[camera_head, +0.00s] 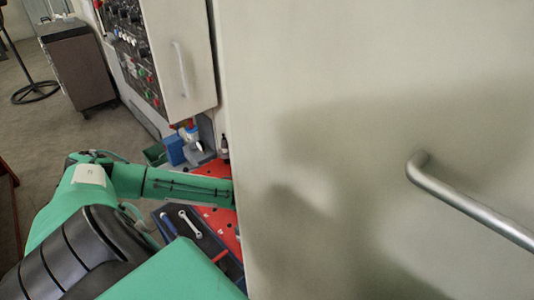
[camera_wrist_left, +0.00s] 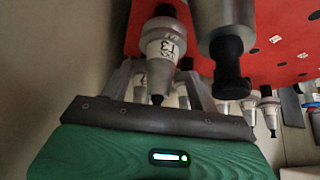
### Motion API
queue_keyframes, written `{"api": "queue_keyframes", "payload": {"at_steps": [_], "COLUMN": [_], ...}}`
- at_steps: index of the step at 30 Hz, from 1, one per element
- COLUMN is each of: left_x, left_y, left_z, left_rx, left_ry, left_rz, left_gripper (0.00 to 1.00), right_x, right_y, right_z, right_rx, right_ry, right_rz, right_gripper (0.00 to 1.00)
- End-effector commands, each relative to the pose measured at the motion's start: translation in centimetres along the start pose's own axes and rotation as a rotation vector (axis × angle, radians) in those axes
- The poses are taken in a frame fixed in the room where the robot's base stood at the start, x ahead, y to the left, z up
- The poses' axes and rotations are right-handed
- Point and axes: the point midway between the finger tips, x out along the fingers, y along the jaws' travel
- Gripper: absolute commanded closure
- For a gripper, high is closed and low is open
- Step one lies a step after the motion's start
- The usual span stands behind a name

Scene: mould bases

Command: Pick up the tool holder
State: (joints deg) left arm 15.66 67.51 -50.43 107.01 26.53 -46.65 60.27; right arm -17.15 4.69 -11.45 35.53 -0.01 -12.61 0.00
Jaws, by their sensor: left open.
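In the left wrist view, a silver tapered tool holder (camera_wrist_left: 160,42) marked "T3" stands out between the two fingers of my left gripper (camera_wrist_left: 160,76). The gripper is open, with a finger on each side of the holder's narrow end; I cannot tell whether either finger touches it. The holder is seated in a red rack plate (camera_wrist_left: 275,58). In the head view my left forearm reaches to the red rack (camera_head: 212,172), and the gripper is hidden behind the large pale panel. My right gripper is not in view.
A second silver holder with a black end (camera_wrist_left: 228,60) is close beside the right finger, and several more stand behind. A pale panel (camera_head: 340,120) with a bar handle (camera_head: 460,200) fills the right. Wrenches (camera_head: 190,225) lie in a dark tray below the rack.

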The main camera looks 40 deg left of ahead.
Motion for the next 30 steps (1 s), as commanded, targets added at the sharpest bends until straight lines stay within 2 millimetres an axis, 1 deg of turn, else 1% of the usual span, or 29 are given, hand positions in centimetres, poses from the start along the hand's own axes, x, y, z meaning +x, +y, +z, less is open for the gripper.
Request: {"api": "queue_keyframes", "payload": {"at_steps": [1, 3, 6, 9, 14, 15, 20, 24, 30], "left_x": [0.4, 1.3, 2.0, 2.4, 2.4, 2.4, 2.4, 2.4, 2.3], "left_y": [0.0, 0.0, 0.0, 0.0, 0.0, 0.0, 0.0, 0.0, 0.0], "left_z": [-0.2, -0.1, -0.1, 0.0, 0.0, 0.0, 0.0, 0.0, -0.3], "left_rx": [-0.002, -0.002, 0.0, 0.002, 0.002, 0.002, 0.001, 0.001, 0.001], "left_ry": [0.0, 0.0, 0.001, 0.001, 0.001, 0.001, 0.001, 0.001, 0.006], "left_rz": [0.001, 0.001, 0.001, 0.001, 0.001, 0.001, 0.001, 0.001, 0.002], "left_gripper": [0.39, 0.39, 0.39, 0.39, 0.39, 0.41, 0.73, 1.0, 1.0], "right_x": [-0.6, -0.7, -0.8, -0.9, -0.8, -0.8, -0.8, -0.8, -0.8], "right_y": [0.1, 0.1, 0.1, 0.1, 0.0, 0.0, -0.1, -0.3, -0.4], "right_z": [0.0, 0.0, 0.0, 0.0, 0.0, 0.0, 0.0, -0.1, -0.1], "right_rx": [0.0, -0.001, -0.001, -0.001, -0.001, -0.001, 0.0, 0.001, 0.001], "right_ry": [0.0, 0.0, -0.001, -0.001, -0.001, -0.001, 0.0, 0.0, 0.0], "right_rz": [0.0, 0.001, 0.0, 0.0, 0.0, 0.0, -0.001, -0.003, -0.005], "right_gripper": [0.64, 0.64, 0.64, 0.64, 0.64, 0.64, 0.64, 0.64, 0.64]}}
